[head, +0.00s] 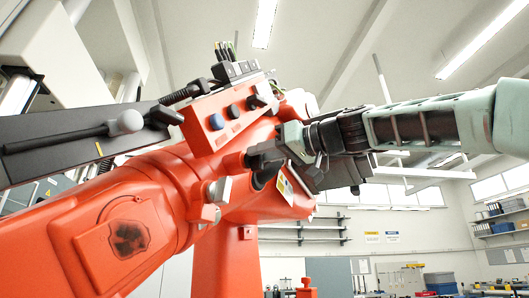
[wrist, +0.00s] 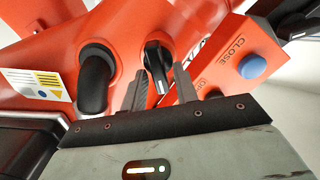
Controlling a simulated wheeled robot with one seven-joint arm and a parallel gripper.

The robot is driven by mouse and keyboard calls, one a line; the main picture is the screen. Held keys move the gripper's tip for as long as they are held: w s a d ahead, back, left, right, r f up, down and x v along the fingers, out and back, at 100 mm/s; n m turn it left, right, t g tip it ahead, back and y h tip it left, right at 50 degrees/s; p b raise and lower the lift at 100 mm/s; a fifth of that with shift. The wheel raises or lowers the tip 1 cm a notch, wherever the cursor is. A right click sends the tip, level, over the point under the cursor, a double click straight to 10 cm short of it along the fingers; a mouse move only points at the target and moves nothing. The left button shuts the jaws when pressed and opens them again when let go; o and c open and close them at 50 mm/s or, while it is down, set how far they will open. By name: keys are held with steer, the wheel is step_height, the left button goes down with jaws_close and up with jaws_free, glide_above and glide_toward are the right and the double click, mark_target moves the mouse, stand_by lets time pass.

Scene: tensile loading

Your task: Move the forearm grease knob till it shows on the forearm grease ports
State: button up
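A black rotary knob (wrist: 156,72) with a pale pointer mark stands on the red casing in the wrist view; I take it to be the forearm grease knob. My gripper (wrist: 159,80) has its two dark fingers spread, one on each side of the knob. A gap shows at the right finger; contact at the left finger cannot be told. In the head view my gripper (head: 258,158) reaches in from the right to the red casing, and the knob is not clearly visible there. Lettering beside the knob is partly hidden by a finger, so no ports setting is readable.
A red box with a blue button (wrist: 252,66) marked CLOSE sits close right of the fingers; it also shows in the head view (head: 216,122). A thick black bent fitting (wrist: 95,75) stands left of the knob. A white-yellow label (wrist: 38,83) is further left.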

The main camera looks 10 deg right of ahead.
jaws_close()
steer(key=shift+m, duration=0.3)
steer(key=shift+w+d+f+m+p, duration=0.1)
steer(key=shift+w+m, duration=0.05)
steer(key=shift+m, duration=2.15)
steer(key=shift+w+d+f+m+p, duration=0.1)
steer(key=shift+d+m+p, duration=0.05)
steer(key=shift+m, duration=2.15)
steer(key=shift+w+d+f+m+p, duration=0.1)
steer(key=shift+w+m, duration=0.05)
steer(key=shift+m, duration=2.15)
steer(key=shift+o, duration=1.6)
jaws_free()
